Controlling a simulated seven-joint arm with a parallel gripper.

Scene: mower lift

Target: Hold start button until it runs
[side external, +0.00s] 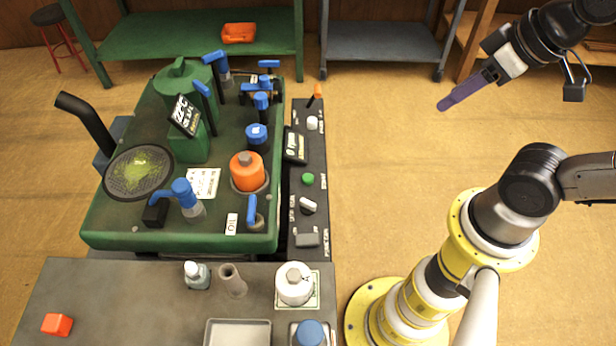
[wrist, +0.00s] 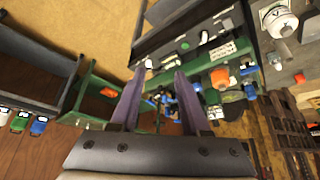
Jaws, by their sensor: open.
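The green start button (side external: 308,179) sits on the dark control panel (side external: 321,160) along the right side of the green machine. In the wrist view a small green spot, likely the same button (wrist: 185,46), shows on the dark strip beyond the fingers. My gripper (side external: 443,104) is at the upper right of the side view, up in the air and well apart from the panel. Its purple fingers look like one in the side view. In the wrist view my gripper (wrist: 164,76) has its two fingers apart with nothing between them.
The panel also carries an orange-tipped lever (side external: 316,94), a small display (side external: 295,146), a knob (side external: 308,206) and a grey switch (side external: 307,238). The machine (side external: 110,225) has several blue handles and an orange cap (side external: 247,170). A grey bench (side external: 130,290) holds bottles. Floor right of the panel is open.

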